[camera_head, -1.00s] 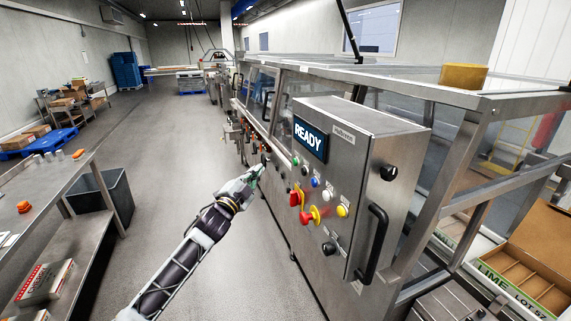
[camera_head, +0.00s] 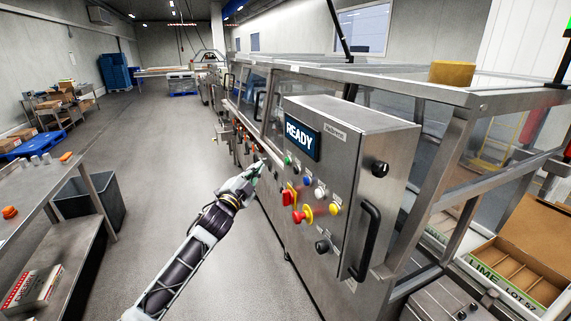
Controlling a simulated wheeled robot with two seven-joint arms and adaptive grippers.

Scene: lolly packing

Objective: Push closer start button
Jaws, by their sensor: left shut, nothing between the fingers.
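The closer's steel control box (camera_head: 352,150) stands right of centre with a screen (camera_head: 301,135) reading READY. Below the screen are a green button (camera_head: 287,159), a blue button (camera_head: 307,181), a white button (camera_head: 319,193) and a yellow button (camera_head: 334,209). Labels are too small to read. My left gripper (camera_head: 257,169) is shut and empty, to the left of the panel near the green button. I cannot tell the exact gap. My right gripper is out of view.
A steel bench (camera_head: 50,190) and a dark bin (camera_head: 105,203) stand at left. A carton marked LIME (camera_head: 520,262) is at lower right. The grey aisle floor is clear.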

